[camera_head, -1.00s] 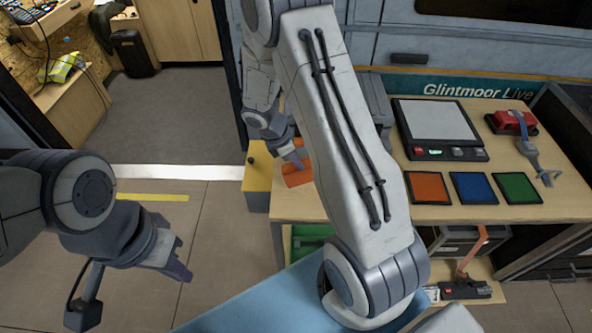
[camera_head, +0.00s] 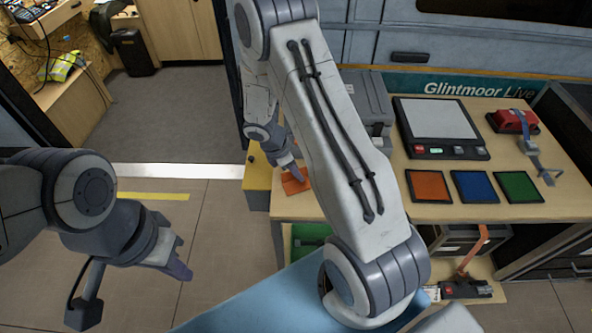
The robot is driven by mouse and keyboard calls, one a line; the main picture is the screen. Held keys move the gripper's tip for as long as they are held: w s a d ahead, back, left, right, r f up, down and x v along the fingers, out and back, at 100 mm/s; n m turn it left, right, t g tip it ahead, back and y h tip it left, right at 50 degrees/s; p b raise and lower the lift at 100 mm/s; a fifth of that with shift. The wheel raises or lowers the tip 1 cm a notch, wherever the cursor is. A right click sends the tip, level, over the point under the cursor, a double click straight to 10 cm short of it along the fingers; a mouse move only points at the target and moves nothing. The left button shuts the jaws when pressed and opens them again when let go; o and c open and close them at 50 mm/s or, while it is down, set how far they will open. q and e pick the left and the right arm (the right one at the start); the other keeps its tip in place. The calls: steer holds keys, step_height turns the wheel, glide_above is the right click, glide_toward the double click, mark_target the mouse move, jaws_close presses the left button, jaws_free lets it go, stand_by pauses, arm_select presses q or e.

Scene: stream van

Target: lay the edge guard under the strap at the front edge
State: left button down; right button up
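An orange piece (camera_head: 295,184), which looks like the edge guard, is at the left end of the worktop, partly hidden by my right gripper. My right gripper (camera_head: 294,172) reaches down over it, with its fingertips at or just above it. I cannot tell whether the fingers hold it. An orange strap (camera_head: 474,250) runs down over a dark case (camera_head: 460,240) on the lower shelf to a black buckle with a red button (camera_head: 462,289). My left gripper (camera_head: 178,268) hangs over the floor at the left, far from the guard; its finger opening is not clear.
The worktop (camera_head: 450,212) carries a scale-like panel (camera_head: 438,125), orange, blue and green squares (camera_head: 472,187), and a red device with a grey-blue strap (camera_head: 514,121). A grey case (camera_head: 366,105) is partly behind my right arm. A green tray (camera_head: 303,245) sits below. The left floor is clear.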

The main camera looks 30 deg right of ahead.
steer(key=shift+a+r, duration=0.15)
steer(key=shift+r, duration=0.45)
steer(key=s+p+v, duration=0.1)
steer(key=v, duration=0.9)
steer(key=s+a+r+m+y, duration=0.1)
steer(key=s+a+r+m, duration=0.1)
steer(key=s+a+r, duration=0.3)
steer(key=s+a+r+m+t+y, duration=0.1)
steer(key=s+a+r+m+y, duration=0.1)
steer(key=s+a+r, duration=0.4)
steer(key=s+a+m, duration=0.1)
steer(key=a, duration=0.3)
steer(key=shift+a+m, duration=0.2)
steer(key=shift+m, duration=0.1)
steer(key=shift+o, duration=0.5)
steer(key=s+a+r+m+y, duration=0.2)
steer(key=s+a+m, duration=0.1)
steer(key=s, duration=0.7)
steer(key=shift+a+y, duration=0.3)
steer(key=shift+a, duration=0.25)
steer(key=shift+s+r, duration=0.1)
steer(key=shift+s, duration=0.25)
